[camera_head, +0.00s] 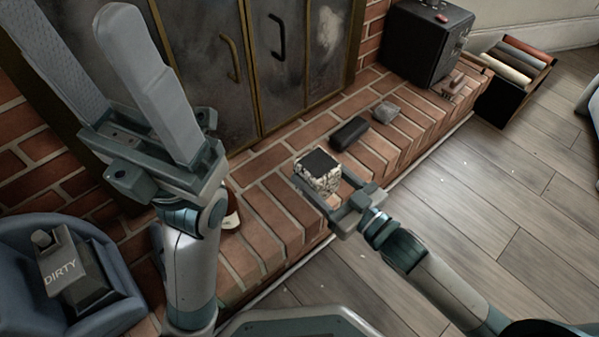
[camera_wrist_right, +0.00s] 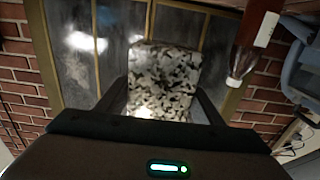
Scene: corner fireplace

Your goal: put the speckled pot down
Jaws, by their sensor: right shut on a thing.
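The speckled pot (camera_head: 324,182), black and cream with a dark top, is between the fingers of my right gripper (camera_head: 322,192), over the brick hearth near its front edge. In the right wrist view the pot (camera_wrist_right: 163,80) fills the space between the two dark fingers, which are shut on it. Whether its base touches the bricks is hidden. My left gripper (camera_head: 125,75) is raised at the upper left, its two long fingers apart with nothing between them.
The brick hearth (camera_head: 270,215) has bare room around the pot. A dark oblong case (camera_head: 349,133) and a grey lump (camera_head: 386,111) lie behind it. A black box (camera_head: 424,42) stands farther back. A bottle (camera_head: 231,212) is beside my left arm. A blue tub (camera_head: 110,290) holds a "DIRTY" container (camera_head: 75,273).

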